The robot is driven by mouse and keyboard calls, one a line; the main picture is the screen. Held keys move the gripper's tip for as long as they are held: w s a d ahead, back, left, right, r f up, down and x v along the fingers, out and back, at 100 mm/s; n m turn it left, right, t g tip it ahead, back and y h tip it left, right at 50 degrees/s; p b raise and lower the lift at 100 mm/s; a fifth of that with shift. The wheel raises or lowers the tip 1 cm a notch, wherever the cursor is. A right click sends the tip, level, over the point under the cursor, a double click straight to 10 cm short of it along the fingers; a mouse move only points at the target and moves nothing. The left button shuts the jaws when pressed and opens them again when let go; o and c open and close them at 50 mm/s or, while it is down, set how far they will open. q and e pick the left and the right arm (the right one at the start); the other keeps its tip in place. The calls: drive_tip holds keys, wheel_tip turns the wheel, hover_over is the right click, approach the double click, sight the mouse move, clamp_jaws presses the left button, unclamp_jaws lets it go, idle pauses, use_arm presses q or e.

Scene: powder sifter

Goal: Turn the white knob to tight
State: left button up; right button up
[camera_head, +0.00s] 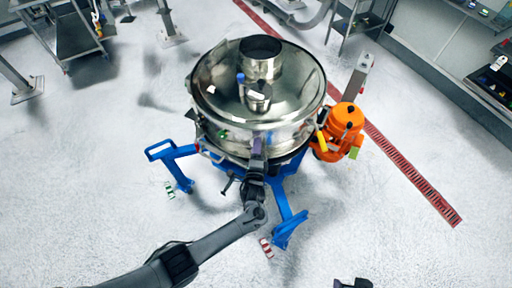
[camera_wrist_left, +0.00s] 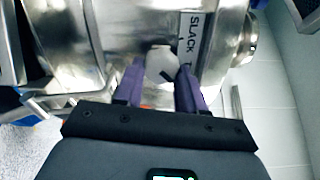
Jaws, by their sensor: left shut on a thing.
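The white knob (camera_wrist_left: 162,62) sits on the steel side of the powder sifter (camera_head: 300,85) in the left wrist view. A label strip (camera_wrist_left: 190,35) reading "SLACK" is beside it, with its other end cut off behind my finger. My left gripper (camera_wrist_left: 160,75) has its purple fingers on both sides of the knob and is shut on it. In the head view my left gripper (camera_head: 257,150) reaches the front side of the sifter, and the knob is hidden there. A dark, purple-edged tip of my right gripper (camera_head: 350,284) shows at the bottom edge, mostly out of frame.
The sifter stands on a blue frame (camera_head: 288,228) with legs spread toward my arm. An orange motor (camera_head: 345,122) is at its right. A steel cart (camera_head: 75,35) stands at the upper left. The grey floor (camera_head: 400,225) at lower right is clear, crossed by a red grating (camera_head: 410,168).

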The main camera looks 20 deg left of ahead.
use_arm(q)
drive_tip(key=o, duration=1.1)
drive_tip(key=shift+c, duration=0.2)
drive_tip(key=p+v, duration=0.1)
drive_tip(key=v, duration=1)
